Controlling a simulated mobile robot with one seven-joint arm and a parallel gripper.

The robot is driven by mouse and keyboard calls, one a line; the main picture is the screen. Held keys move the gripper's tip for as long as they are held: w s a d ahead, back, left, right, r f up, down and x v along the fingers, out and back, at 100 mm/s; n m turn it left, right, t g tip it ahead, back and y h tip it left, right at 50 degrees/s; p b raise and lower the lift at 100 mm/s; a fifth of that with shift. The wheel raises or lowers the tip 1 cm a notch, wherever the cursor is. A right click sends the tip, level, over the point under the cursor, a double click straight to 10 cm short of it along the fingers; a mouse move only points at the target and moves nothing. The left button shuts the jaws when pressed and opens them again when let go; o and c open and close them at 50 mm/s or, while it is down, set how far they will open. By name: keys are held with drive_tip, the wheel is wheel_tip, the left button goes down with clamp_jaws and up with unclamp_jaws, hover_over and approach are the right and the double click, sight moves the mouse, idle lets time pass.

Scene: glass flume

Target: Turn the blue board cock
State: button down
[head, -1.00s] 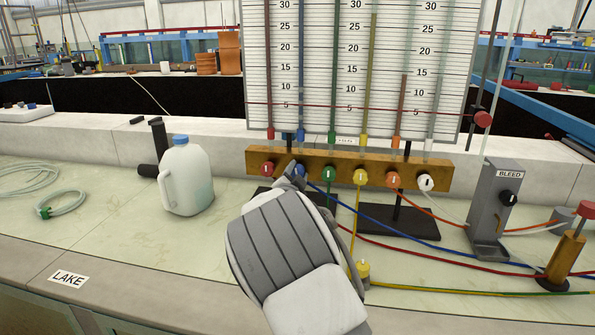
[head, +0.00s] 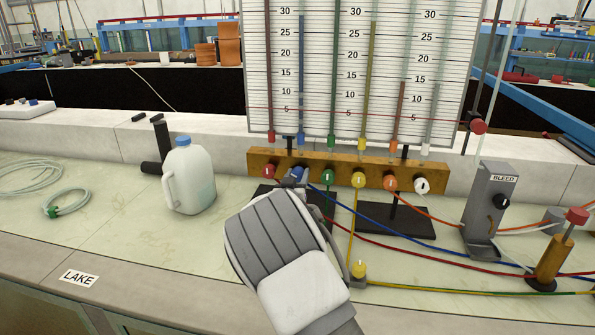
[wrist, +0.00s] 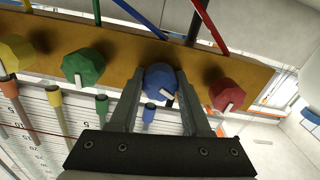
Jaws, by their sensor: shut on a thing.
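The blue board cock (wrist: 160,78) is a faceted knob with a white mark on the wooden bar (wrist: 125,62). In the wrist view it sits between the two fingers of my gripper (wrist: 162,88), which are shut on it. The mark is slanted and partly near the right finger. In the head view my gripper (head: 293,178) is at the bar, and my wrist hides most of the blue cock (head: 299,172). The red cock (head: 270,172) is just left of it and the green cock (head: 328,177) just right.
Yellow (head: 359,180), orange (head: 390,183) and white (head: 421,186) cocks continue rightward. The gauge board (head: 460,60) with coloured tubes rises behind. A jug (head: 188,180) stands left. Blue, red and yellow hoses run across the bench right of my arm.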

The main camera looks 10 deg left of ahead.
drive_tip(key=n+p, duration=0.1)
drive_tip(key=n, duration=0.4)
drive_tip(key=shift+p, duration=0.4)
idle(0.3)
drive_tip(key=shift+c, duration=1.9)
unclamp_jaws()
drive_tip(key=s+d+p, duration=0.1)
drive_tip(key=s, duration=1.6)
drive_tip(key=shift+s, duration=0.25)
